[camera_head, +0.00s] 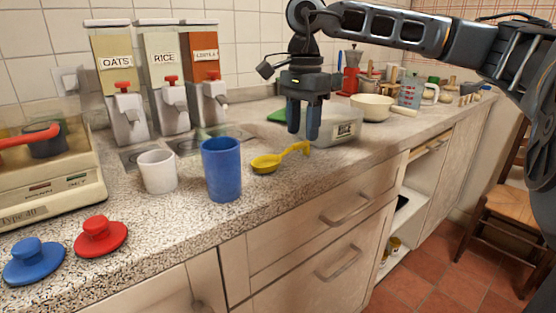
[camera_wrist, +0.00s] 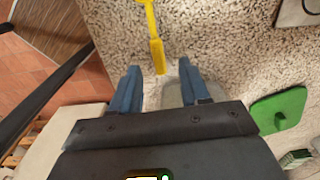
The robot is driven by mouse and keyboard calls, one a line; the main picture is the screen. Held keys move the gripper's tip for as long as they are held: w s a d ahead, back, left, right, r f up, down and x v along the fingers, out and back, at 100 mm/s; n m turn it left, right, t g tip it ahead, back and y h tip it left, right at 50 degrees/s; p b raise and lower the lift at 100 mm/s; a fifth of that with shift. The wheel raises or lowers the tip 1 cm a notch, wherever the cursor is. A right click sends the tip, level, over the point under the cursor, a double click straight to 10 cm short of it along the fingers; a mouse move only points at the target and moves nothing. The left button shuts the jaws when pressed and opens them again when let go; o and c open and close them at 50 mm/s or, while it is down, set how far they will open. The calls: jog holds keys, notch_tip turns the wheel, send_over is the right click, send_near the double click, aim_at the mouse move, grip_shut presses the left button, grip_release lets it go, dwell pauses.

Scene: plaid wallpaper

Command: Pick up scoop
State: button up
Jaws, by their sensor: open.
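A yellow scoop (camera_head: 268,163) lies on the speckled counter, to the right of the blue cup, with its handle pointing right toward my gripper. My gripper (camera_head: 303,134) is open and empty, fingers pointing down, above the counter just beyond the handle's end. In the wrist view the scoop's yellow handle (camera_wrist: 157,52) runs down from the top, its end close to the gap between my blue fingertips (camera_wrist: 156,78). The bowl is mostly cut off at the top of the wrist view.
A blue cup (camera_head: 222,170) and white cup (camera_head: 157,171) stand left of the scoop. A kitchen scale (camera_head: 343,130) sits close behind my gripper. The counter's front edge runs close to the scoop.

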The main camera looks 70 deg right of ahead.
aim_at(303, 142)
notch_tip(303, 142, down, 4)
jog(key=shift+f, duration=0.15)
grip_shut()
dwell(0.4)
dwell(0.3)
